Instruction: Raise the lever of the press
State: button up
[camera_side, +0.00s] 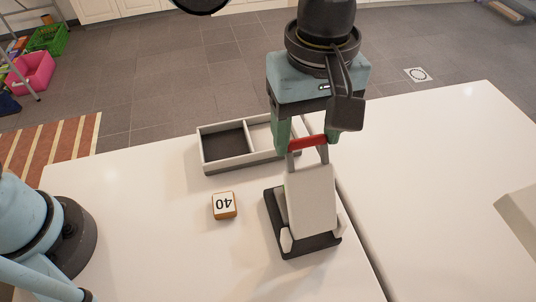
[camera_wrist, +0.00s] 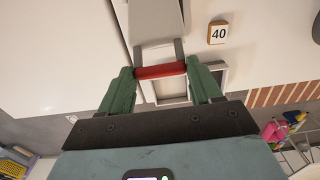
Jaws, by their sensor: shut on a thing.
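The press stands on the white table, with a dark base and a pale upright body (camera_side: 309,197). Its lever has two grey arms and a red crossbar (camera_side: 307,142) and points up above the body. My gripper (camera_side: 304,144) is over the press with its green fingers at the two ends of the red bar, shut on it. In the wrist view, my gripper (camera_wrist: 161,74) has the red bar (camera_wrist: 161,71) spanning between its fingers, and the press body (camera_wrist: 155,25) is beyond it. The front of the press is in view; its back is partly hidden.
A grey two-compartment tray (camera_side: 226,167) lies behind and left of the press. A small orange-edged block marked 40 (camera_side: 224,205) sits left of the press. A gap between table sections runs right of the press. The table to the right is mostly clear.

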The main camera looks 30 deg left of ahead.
jog(key=s+d, duration=0.1)
jog(key=s+d+r, duration=0.1)
jog(key=s+d, duration=0.2)
jog(key=shift+r, duration=0.35)
jog(key=o, duration=1.5)
jog(key=shift+r, duration=0.1)
notch_tip(320, 180, up, 12)
jog(key=shift+f, duration=0.1)
